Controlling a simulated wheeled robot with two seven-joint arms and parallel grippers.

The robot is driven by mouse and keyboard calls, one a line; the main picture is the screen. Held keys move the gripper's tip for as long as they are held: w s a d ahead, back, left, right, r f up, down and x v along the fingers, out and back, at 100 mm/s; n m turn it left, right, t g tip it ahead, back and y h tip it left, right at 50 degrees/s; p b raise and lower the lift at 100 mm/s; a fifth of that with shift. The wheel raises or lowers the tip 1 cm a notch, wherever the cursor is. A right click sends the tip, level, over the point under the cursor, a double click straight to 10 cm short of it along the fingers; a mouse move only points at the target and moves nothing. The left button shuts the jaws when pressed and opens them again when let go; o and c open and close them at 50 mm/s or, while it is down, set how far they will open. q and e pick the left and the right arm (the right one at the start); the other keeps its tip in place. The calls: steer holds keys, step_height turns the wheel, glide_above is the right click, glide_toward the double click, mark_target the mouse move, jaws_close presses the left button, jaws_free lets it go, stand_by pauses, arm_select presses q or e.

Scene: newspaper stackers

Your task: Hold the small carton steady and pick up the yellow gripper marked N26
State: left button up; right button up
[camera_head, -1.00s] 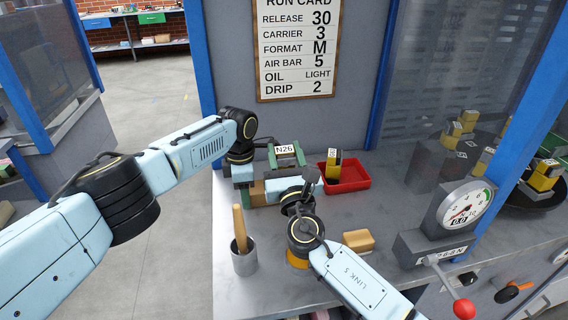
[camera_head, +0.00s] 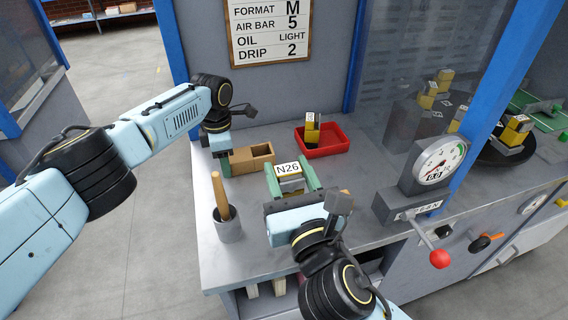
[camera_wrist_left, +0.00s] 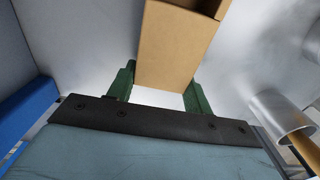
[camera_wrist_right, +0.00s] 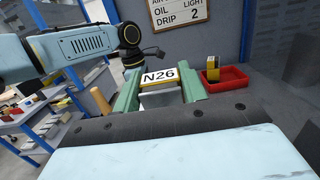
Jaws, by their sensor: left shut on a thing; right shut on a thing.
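The small open carton (camera_head: 240,163) is brown and stands on the grey bench. My left gripper (camera_head: 224,160) is shut on its near-left end. The left wrist view shows the carton (camera_wrist_left: 174,48) between the green fingers. My right gripper (camera_head: 291,178) is shut on the yellow gripper marked N26 (camera_head: 290,169), in front and to the right of the carton, apart from it. In the right wrist view the white N26 label (camera_wrist_right: 158,76) faces me between the green fingers. Most of its yellow body is hidden.
A red tray (camera_head: 338,148) holding a labelled yellow-and-black piece (camera_head: 312,126) stands behind. A metal cup (camera_head: 228,230) with a wooden handle is at the front left. A dial gauge (camera_head: 438,162) and a red-knobbed lever (camera_head: 439,259) are at the right. Free bench lies left of the gauge.

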steer(key=shift+s+d+r+g, duration=0.1)
steer(key=shift+s+r+g, duration=0.15)
steer(key=shift+s, duration=0.2)
steer(key=shift+s+d+r+g, duration=0.1)
steer(key=shift+s+g, duration=0.25)
steer(key=shift+s, duration=0.1)
arm_select(q)
steer(key=o, duration=1.1)
steer(key=shift+c, duration=0.2)
